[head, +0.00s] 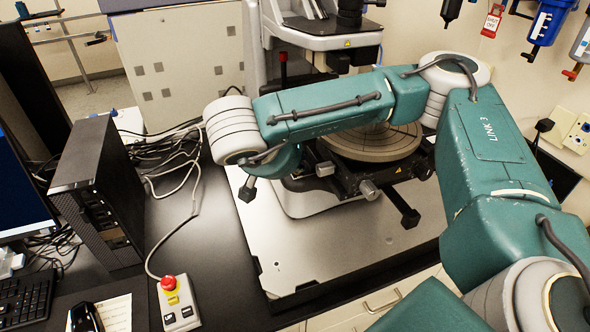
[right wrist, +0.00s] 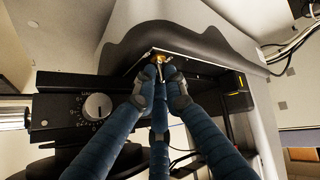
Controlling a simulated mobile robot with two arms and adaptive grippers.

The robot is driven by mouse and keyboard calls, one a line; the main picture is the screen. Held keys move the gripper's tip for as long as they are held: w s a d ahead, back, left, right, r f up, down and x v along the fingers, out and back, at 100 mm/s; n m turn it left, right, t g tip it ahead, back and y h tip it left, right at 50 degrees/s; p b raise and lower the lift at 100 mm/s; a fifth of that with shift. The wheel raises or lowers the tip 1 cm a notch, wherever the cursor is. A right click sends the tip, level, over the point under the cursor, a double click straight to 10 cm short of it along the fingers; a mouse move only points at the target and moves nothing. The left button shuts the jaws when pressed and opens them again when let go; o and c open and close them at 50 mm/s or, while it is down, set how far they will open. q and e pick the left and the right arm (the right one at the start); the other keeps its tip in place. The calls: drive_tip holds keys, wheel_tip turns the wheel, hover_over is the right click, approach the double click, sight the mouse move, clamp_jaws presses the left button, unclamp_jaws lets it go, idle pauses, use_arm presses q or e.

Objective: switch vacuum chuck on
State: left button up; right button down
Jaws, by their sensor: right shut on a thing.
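The profiler (head: 310,200) stands on a pale base plate, with the round chuck (head: 385,145) partly hidden behind my right arm. In the right wrist view, my right gripper (right wrist: 161,72) has its blue-sleeved fingers closed together at a small brass-coloured part (right wrist: 158,58), under the edge of a dark housing. The fingertips cover most of this part, so I cannot tell its switch position. In the head view my right arm hides the fingers. My left gripper is not in view.
A dial with a light knob (right wrist: 97,106) sits left of the fingers.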

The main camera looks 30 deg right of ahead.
drive_tip(key=t+b, duration=0.1)
drive_tip(key=b, duration=0.1)
drive_tip(key=m+t+h+b, duration=0.1)
drive_tip(key=b, duration=0.1)
drive_tip(key=s+t+b, duration=0.1)
drive_tip(key=b, duration=0.2)
drive_tip(key=shift+a+f+t, duration=0.2)
drive_tip(key=shift+f+t, duration=0.1)
drive_tip(key=shift+s+r+m+t+h+b, duration=0.1)
drive_tip(key=shift+m+t+h+b, duration=0.25)
drive_tip(key=shift+b, duration=0.3)
drive_tip(key=shift+r, duration=0.1)
drive_tip(key=c, duration=1.9)
unclamp_jaws()
drive_tip(key=shift+o, duration=0.2)
drive_tip(key=shift+a, duration=0.1)
drive_tip(key=shift+s, duration=0.1)
